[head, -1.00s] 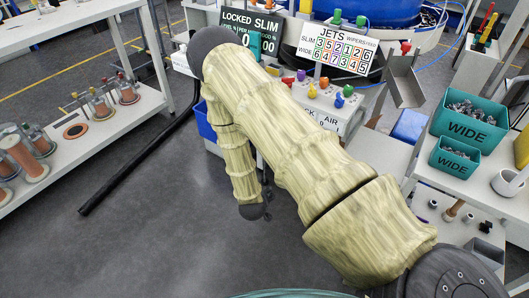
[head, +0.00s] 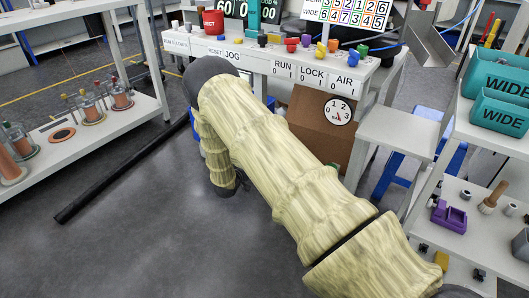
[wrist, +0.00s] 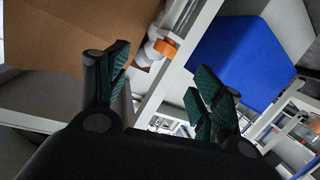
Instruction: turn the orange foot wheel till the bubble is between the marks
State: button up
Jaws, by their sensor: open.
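The orange foot wheel (wrist: 165,47) shows small in the wrist view, on a white fitting beside a pale frame leg. It lies beyond my fingertips, apart from them, roughly between the two fingers. My gripper (wrist: 160,68) is open and empty, with dark green pads on its fingers. In the head view my pale-sleeved arm hides most of the gripper and the foot wheel. I cannot see the bubble or its marks in either view.
A brown cardboard box (head: 310,128) stands under the control bench (head: 262,62). A white stand (head: 396,140) and blue stool (head: 405,178) are to its right. A shelf (head: 130,128) with spools is at left. A black bar (head: 115,178) lies on otherwise open floor.

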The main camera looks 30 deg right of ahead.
jog(key=w+d+m+g+h+b, duration=0.1)
jog(key=w+d+m+b, duration=0.1)
jog(key=b, duration=0.4)
jog(key=w+d+f+m+g+h+b, duration=0.1)
jog(key=w+d+m+b, duration=0.1)
jog(key=w+d+b, duration=0.3)
jog(key=w+d+f+m+g+h+b, duration=0.1)
jog(key=w+d+m+h+b, duration=0.1)
jog(key=b, duration=0.6)
jog(key=shift+w+d+f+g, duration=0.15)
jog(key=shift+w+d, duration=0.3)
jog(key=shift+d, duration=0.25)
jog(key=shift+w+d+f+g, duration=0.15)
jog(key=shift+w+d, duration=0.25)
jog(key=shift+d, duration=0.25)
jog(key=shift+w+d+r+b, duration=0.15)
jog(key=shift+d+b, duration=0.1)
jog(key=shift+d, duration=0.2)
jog(key=shift+w+d+r+b, duration=0.15)
jog(key=shift+d+b, duration=0.1)
jog(key=shift+d, duration=0.2)
jog(key=c, duration=1)
jog(key=shift+c, duration=0.2)
